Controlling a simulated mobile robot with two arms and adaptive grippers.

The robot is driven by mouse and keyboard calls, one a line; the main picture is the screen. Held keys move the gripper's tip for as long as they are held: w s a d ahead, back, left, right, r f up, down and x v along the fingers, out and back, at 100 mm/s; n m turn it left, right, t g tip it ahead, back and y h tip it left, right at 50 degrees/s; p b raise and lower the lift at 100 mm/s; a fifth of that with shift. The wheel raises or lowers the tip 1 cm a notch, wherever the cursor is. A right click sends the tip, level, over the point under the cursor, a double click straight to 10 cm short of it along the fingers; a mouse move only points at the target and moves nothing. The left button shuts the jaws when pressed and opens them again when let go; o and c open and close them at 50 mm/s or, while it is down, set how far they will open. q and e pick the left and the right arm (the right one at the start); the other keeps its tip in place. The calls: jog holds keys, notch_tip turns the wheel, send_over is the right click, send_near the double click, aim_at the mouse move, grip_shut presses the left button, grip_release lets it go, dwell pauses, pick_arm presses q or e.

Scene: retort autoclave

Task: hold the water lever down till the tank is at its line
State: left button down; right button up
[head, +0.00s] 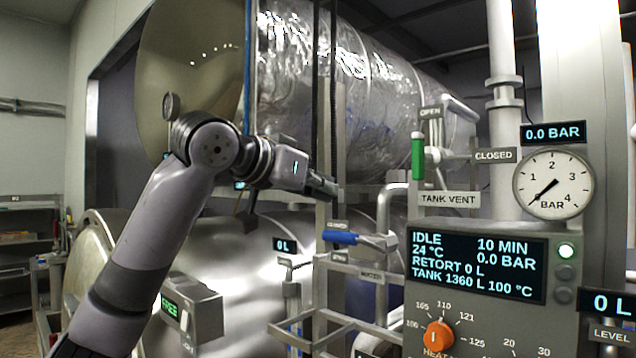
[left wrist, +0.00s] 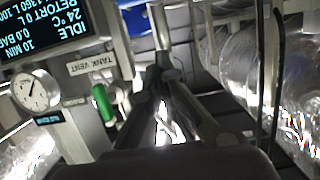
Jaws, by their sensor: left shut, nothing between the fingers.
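A blue lever (head: 340,237), which I take to be the water lever, lies about level on a valve left of the control panel. The tag beneath it is too small to read surely. It also shows as a blue patch in the left wrist view (left wrist: 136,22). My left gripper (head: 327,187) is shut and empty, above the blue lever and apart from it. Its closed fingers also show in the left wrist view (left wrist: 158,80). The panel screen (head: 477,264) reads IDLE, retort 0 L, tank 1360 L at 100 °C. My right gripper is out of view.
A green vent lever (head: 418,158) stands upright beside OPEN and CLOSED tags. A pressure gauge (head: 553,184) and an orange knob (head: 438,337) are at right. Pipes and rails crowd the valve. Shiny vessels stand behind. Small displays (head: 284,245) and (head: 612,303) read 0 L.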

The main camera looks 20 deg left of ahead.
pick_arm(q)
jog(key=p, duration=0.3)
send_over(340, 233)
jog(key=w, duration=0.2)
jog(key=shift+s+d+f, duration=0.15)
jog(key=shift+d+f, duration=0.1)
jog(key=shift+f, duration=0.25)
jog(key=f, duration=0.1)
jog(key=f+p, duration=0.1)
jog(key=shift+s+a+f, duration=0.15)
jog(key=shift+s+f, duration=0.2)
jog(key=shift+f, duration=0.05)
jog(key=shift+s+a+f, duration=0.25)
jog(key=shift+s+f, duration=0.25)
jog(key=shift+f, duration=0.05)
jog(key=shift+d, duration=0.1)
jog(key=shift+f, duration=0.1)
